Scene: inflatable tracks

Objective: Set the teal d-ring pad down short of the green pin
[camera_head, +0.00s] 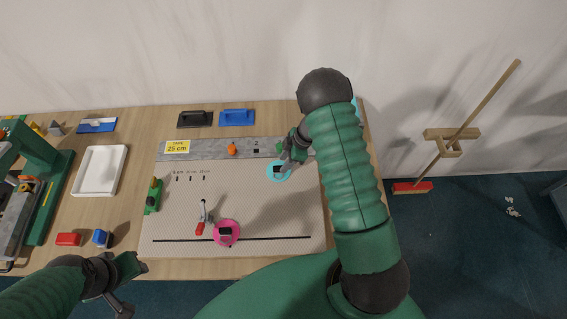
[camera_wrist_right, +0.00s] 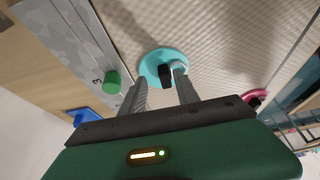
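The teal d-ring pad (camera_head: 278,171) appears to lie flat on the light patterned mat, in front of the grey strip. In the right wrist view the pad (camera_wrist_right: 163,64) is a teal disc with a black block and a pale ring part on top. My right gripper (camera_wrist_right: 160,80) is open, its two fingers apart on either side of the black block, with a gap at the left finger. The green pin (camera_wrist_right: 112,82) stands on the grey strip beside a number 3, left of the pad in that view. My left gripper (camera_head: 132,287) is open and empty at the lower left.
A pink pad (camera_head: 227,233) and a red-handled tool (camera_head: 202,221) are on the mat (camera_head: 270,215) near the black line. An orange pin (camera_head: 232,149) is on the grey strip (camera_head: 205,149). A white tray (camera_head: 100,170) stands left. The mat's middle is mostly clear.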

